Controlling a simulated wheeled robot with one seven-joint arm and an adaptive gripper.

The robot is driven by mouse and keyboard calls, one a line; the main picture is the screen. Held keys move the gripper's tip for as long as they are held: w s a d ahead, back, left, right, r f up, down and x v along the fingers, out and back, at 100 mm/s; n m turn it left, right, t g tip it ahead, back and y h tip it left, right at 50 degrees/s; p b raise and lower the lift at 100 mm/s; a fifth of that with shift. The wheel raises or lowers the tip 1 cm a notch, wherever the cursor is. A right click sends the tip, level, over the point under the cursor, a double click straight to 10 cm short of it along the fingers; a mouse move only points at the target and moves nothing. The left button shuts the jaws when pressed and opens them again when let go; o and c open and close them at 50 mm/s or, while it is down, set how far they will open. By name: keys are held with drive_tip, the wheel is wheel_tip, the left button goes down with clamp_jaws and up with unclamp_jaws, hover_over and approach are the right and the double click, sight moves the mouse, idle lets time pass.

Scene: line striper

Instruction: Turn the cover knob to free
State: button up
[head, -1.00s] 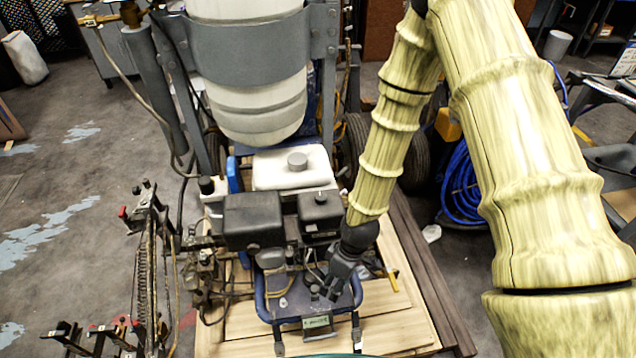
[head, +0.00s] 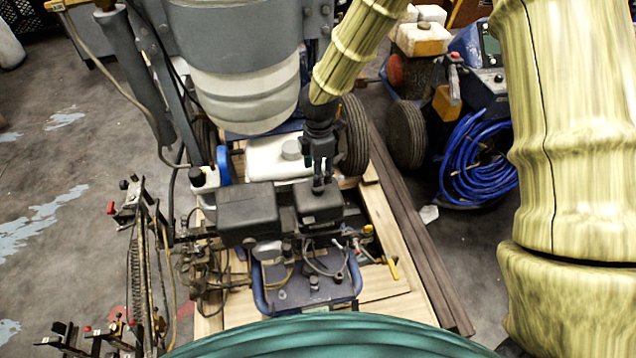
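The line striper's engine has two black boxes on top. The smaller right one (head: 318,202) looks like the cover that bears the knob; the larger black box (head: 247,214) is on its left. My gripper (head: 319,187) points down over the top of the smaller box, with its fingertips at or just above the top face. The knob itself cannot be made out there; the dark fingers cover that spot. The fingers are dark against a dark cover, so I cannot tell how far apart they are or whether they touch the knob.
A blue-framed plate (head: 300,290) is in front. A blue hose coil (head: 470,165) and wheels stand at right. Open floor lies at left.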

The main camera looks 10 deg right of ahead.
sight(318, 189)
drive_tip(key=shift+w+f, duration=0.1)
drive_tip(key=shift+f, duration=3.35)
drive_tip(key=c, duration=1)
drive_tip(key=shift+c, duration=0.2)
